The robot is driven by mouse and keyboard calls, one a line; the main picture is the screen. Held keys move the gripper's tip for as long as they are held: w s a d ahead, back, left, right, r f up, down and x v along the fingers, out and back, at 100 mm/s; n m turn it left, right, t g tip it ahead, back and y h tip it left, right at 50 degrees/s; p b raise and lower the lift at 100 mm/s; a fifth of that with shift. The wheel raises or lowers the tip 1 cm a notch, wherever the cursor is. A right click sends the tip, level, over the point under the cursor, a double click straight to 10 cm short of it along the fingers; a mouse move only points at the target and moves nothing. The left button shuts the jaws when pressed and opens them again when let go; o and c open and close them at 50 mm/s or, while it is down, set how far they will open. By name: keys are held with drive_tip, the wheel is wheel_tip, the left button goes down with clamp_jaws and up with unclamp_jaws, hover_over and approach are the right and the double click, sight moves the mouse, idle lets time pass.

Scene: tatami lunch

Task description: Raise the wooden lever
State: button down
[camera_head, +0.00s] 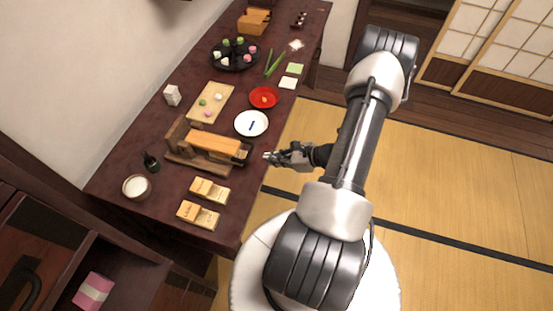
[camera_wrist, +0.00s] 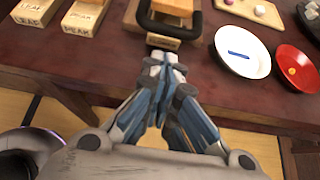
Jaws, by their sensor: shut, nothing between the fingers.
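The wooden lever (camera_head: 214,144) is a light orange-brown bar lying about level on a dark wooden stand (camera_head: 183,158) on the table. A dark handle (camera_head: 243,154) is at its right end. In the wrist view the black U-shaped handle (camera_wrist: 171,33) is just beyond my fingertips, with the end of the lever (camera_wrist: 172,6) behind it. My gripper (camera_head: 267,156) is at the table's right edge, a little right of the handle. It also shows in the wrist view (camera_wrist: 163,60), fingers together and empty. It appears apart from the handle.
Labelled wooden blocks (camera_head: 209,190) lie in front of the stand. A white plate (camera_head: 251,123) and a red dish (camera_head: 264,97) are behind the handle. A bowl (camera_head: 137,187) and a dark bottle (camera_head: 151,161) stand at left. The floor (camera_head: 450,170) right of the table is clear.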

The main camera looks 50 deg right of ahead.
drive_tip(key=b+x, duration=0.1)
drive_tip(key=x, duration=0.5)
drive_tip(key=shift+w, duration=0.1)
